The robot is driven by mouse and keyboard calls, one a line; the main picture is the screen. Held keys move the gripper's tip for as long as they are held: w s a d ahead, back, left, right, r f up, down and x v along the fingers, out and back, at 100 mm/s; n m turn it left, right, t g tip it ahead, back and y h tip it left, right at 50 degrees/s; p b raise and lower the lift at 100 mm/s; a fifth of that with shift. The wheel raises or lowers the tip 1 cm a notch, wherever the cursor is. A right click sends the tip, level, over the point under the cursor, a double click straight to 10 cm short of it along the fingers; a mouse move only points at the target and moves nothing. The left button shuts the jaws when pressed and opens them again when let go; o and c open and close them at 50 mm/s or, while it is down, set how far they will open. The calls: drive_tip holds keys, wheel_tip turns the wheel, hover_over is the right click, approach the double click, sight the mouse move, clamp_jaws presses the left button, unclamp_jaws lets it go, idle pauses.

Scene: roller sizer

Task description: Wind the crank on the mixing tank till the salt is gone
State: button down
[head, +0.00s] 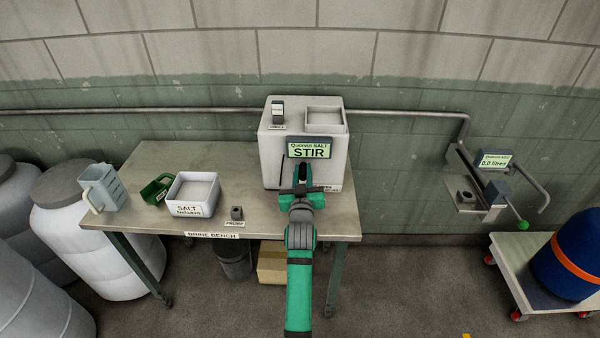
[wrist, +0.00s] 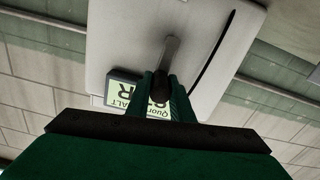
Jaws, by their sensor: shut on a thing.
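The mixing tank (head: 275,160) is a pale box standing on the right part of the bench. Its screen (head: 309,150) reads "Quorvin SALT STIR". My gripper (head: 302,188) is at the tank's front, just below the screen, and hides most of the crank in the head view. In the wrist view my gripper (wrist: 160,88) is shut on the dark knob at the end of the crank. The crank's grey arm (wrist: 170,50) runs from the knob to the tank front. The inside of the tank and any salt in it are not visible.
On the bench (head: 240,155) stand a white salt box (head: 183,208), a green scoop (head: 157,188), a grey jug (head: 101,187) and a small dark block (head: 236,212). White barrels (head: 75,225) crowd the left. A wall shelf (head: 470,190) and a trolley with a blue drum (head: 575,255) are right.

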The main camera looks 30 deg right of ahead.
drive_tip(key=shift+s+d+f+m, duration=0.2)
drive_tip(key=shift+d+m, duration=0.05)
drive_tip(key=shift+m, duration=0.15)
drive_tip(key=c, duration=1.6)
unclamp_jaws()
drive_tip(key=shift+o, duration=0.2)
drive_tip(key=shift+r, duration=0.1)
drive_tip(key=shift+a, duration=0.1)
drive_tip(key=shift+s+a, duration=0.15)
drive_tip(key=shift+s, duration=0.05)
drive_tip(key=v, duration=1)
drive_tip(key=shift+s, duration=0.15)
